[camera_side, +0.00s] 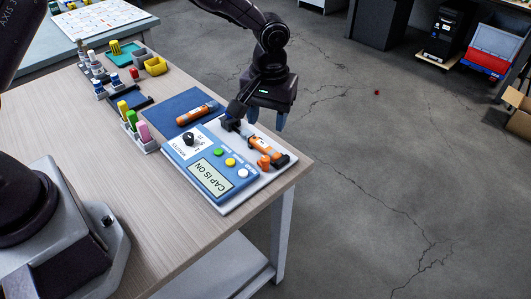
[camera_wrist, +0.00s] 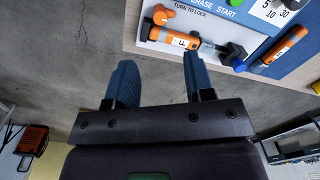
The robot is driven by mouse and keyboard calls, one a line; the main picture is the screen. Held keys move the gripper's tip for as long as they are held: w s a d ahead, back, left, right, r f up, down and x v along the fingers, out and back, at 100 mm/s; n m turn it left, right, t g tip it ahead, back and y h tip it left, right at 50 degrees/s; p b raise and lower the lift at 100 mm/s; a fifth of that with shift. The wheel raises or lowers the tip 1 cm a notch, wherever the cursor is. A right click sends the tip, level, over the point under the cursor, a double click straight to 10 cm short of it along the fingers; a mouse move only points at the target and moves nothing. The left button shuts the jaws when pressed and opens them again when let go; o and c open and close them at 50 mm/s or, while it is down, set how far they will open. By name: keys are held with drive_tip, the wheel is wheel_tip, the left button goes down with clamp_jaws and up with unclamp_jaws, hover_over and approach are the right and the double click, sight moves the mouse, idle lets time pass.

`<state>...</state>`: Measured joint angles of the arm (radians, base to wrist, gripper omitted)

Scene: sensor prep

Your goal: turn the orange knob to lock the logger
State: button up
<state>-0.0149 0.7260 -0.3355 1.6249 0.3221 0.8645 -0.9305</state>
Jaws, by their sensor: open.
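The orange knob (camera_wrist: 162,14) is at the top of the wrist view, beside the printed words "TURN TO LOCK". It also shows in the side view (camera_side: 263,162), near the right end of the docked logger. That logger (camera_wrist: 172,37) is orange with a white label and lies on the dock; it also shows in the side view (camera_side: 265,149). My gripper (camera_side: 266,118) is open and empty, pointing down near the dock's far edge. In the wrist view its blue fingers (camera_wrist: 158,72) are apart, below the logger and knob, with bare floor between them.
The blue panel (camera_side: 184,160) has several buttons, a black dial (camera_side: 189,139) and a screen reading "CAP IS ON". A second orange logger (camera_side: 197,113) lies on a blue mat (camera_side: 172,108). Marker pens, bottles and small bins stand farther left. Open floor lies beyond the table edge.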

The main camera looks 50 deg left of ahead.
sight(265, 158)
wheel_tip(265, 158, down, 11)
drive_tip(key=shift+s+a+r, duration=0.1)
drive_tip(key=shift+a, duration=0.05)
clamp_jaws()
